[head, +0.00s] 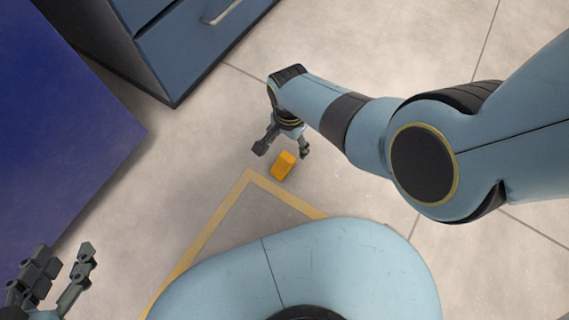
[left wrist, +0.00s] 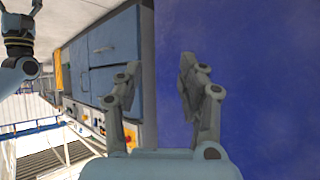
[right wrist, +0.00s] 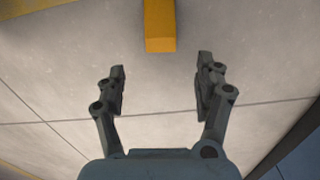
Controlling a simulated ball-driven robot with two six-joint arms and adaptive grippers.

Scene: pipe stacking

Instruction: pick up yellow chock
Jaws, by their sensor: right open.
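The yellow chock (head: 283,165) lies on the floor near a corner of the yellow floor marking in the head view. My right gripper (head: 281,150) is open just beside and above it, with the fingers apart. In the right wrist view the chock (right wrist: 160,27) stands at the top middle, beyond the fingertips of the right gripper (right wrist: 160,75), with nothing between the fingers. My left gripper (head: 62,262) is at the lower left of the head view, open and empty. In the left wrist view the left gripper (left wrist: 158,75) has its fingers apart.
A blue panel or surface (head: 60,120) fills the left side of the head view. A blue-grey drawer cabinet (head: 175,45) stands at the top left. Yellow tape (head: 215,220) marks the grey floor. The floor around the chock is clear.

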